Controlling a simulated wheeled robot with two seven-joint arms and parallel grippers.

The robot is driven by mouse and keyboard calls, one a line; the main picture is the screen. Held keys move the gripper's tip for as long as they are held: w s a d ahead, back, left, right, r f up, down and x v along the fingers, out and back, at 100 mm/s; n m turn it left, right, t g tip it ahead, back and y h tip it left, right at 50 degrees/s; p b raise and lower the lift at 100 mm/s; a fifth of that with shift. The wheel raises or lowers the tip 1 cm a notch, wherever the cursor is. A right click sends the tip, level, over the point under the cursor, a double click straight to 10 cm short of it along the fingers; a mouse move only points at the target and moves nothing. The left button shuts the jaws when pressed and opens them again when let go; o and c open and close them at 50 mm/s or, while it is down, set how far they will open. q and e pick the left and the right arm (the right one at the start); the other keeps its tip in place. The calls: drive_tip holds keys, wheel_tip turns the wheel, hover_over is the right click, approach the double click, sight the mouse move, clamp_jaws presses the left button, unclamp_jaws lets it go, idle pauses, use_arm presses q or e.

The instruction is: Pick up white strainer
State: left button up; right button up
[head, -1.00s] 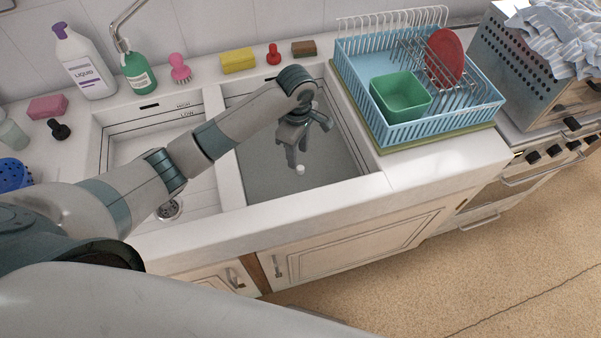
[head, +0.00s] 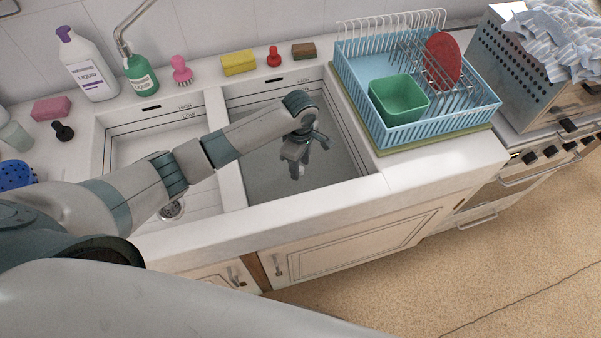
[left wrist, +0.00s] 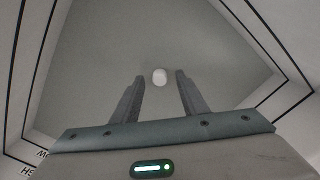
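My left gripper (head: 297,172) points down into that basin and also shows in the left wrist view (left wrist: 159,82). Its two fingers are apart with nothing between them. My right gripper is not in view.
A blue dish rack (head: 440,127) with a green tub (head: 398,98) and red plate (head: 443,58) stands right of the sink. Bottles and sponges line the back. The left basin (head: 150,185) looks empty apart from its drain.

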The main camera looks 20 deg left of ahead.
use_arm(q)
drive_tip(key=shift+f, duration=1.15)
clamp_jaws()
